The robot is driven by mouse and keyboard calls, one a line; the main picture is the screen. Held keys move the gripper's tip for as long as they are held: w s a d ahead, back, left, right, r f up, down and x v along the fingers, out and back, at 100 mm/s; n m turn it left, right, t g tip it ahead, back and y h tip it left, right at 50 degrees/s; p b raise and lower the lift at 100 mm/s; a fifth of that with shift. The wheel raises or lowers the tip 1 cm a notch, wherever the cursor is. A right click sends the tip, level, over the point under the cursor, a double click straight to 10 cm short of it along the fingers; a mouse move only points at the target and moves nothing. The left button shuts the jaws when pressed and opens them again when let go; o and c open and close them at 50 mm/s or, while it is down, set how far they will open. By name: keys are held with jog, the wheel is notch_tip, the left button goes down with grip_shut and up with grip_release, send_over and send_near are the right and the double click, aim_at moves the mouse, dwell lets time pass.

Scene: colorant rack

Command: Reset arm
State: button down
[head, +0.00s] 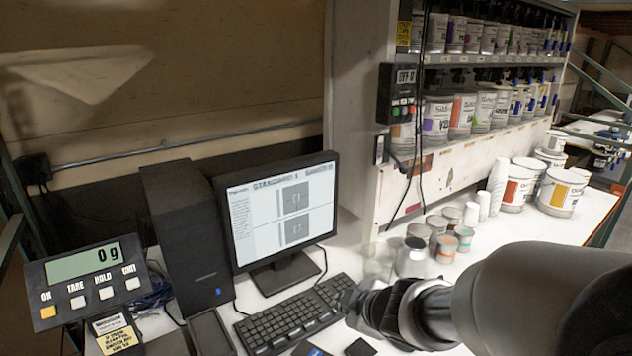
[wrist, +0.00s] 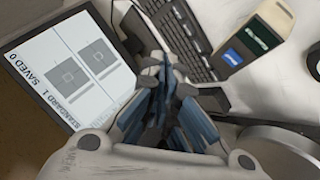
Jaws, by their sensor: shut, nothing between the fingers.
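My arm reaches in from the right in the head view, and my gripper (head: 352,304) is above the white table, close to the right end of the keyboard (head: 292,318). In the wrist view my gripper (wrist: 168,68) has its blue-padded fingers brought together at the tips, with nothing between them. The keyboard also shows in the wrist view (wrist: 170,30), beyond the fingertips. Part of the table surface is hidden behind my arm.
A monitor (head: 280,210) and black computer tower (head: 185,235) stand left of my gripper. A scale display (head: 85,280) reads 0 g. Several small cans (head: 438,228) stand behind my gripper. The colorant rack (head: 470,150) rises at the back, with large buckets (head: 562,190) at right.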

jog(key=s+d+r+m+h, duration=0.55)
jog(key=s+d+m, duration=0.3)
jog(key=d, duration=0.25)
jog(key=s+a+m+g+y, duration=0.1)
jog(key=s+m+g, duration=0.1)
jog(key=s, duration=0.7)
jog(key=s+a+m+g+y+b, duration=0.1)
jog(key=s+a+m+g, duration=0.1)
jog(key=s, duration=0.7)
jog(key=shift+s+a+f+m+b, duration=0.15)
jog(key=shift+s+f+m+b, duration=0.25)
jog(key=shift+m, duration=0.45)
jog(key=shift+w+f, duration=0.1)
jog(key=shift+w, duration=0.1)
